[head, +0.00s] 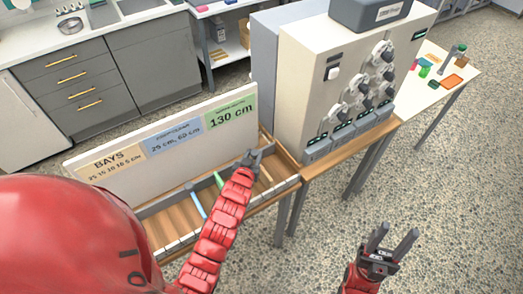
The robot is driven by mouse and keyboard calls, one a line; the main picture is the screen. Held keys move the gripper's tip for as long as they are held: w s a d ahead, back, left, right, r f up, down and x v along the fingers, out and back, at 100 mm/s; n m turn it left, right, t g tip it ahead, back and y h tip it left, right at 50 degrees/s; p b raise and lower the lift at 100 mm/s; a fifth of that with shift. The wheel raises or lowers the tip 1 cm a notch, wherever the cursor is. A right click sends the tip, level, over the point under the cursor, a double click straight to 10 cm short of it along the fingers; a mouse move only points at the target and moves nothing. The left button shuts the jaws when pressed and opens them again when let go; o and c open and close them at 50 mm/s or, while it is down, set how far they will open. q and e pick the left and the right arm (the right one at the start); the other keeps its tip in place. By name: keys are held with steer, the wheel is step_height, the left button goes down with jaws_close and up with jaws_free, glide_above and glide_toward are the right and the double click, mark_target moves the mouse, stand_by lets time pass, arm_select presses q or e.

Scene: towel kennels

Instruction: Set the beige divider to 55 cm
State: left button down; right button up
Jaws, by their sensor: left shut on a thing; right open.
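The long wooden tray (163,233) stands on a bench with a pale marked strip along its front edge. A thin beige divider (266,173) crosses it near the right end. My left gripper (262,151) is at the far end of this divider and is shut on it; the fingers hide the exact contact. A green divider (219,181) and a light blue divider (198,204) stand further left. My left forearm covers part of the tray and its strip, so the divider's reading cannot be told. My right gripper (392,241) is open and empty over the floor.
A white sign board (135,165) rises behind the tray, with tan, blue and green labels; the green one reads 130 cm. A beige cabinet with knobs (325,75) stands right of the tray. A table with small coloured objects (455,80) is further right. Floor is free at right.

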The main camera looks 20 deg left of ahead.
arm_select(q)
steer(key=c, duration=0.5)
jaws_free()
steer(key=shift+w+d, duration=0.1)
steer(key=shift+s+r+b, duration=0.15)
steer(key=shift+s+b, duration=0.25)
steer(key=shift+s, duration=0.2)
steer(key=p+v, duration=0.3)
steer(key=v, duration=1.3)
steer(key=shift+p, duration=0.4)
steer(key=shift+r, duration=0.1)
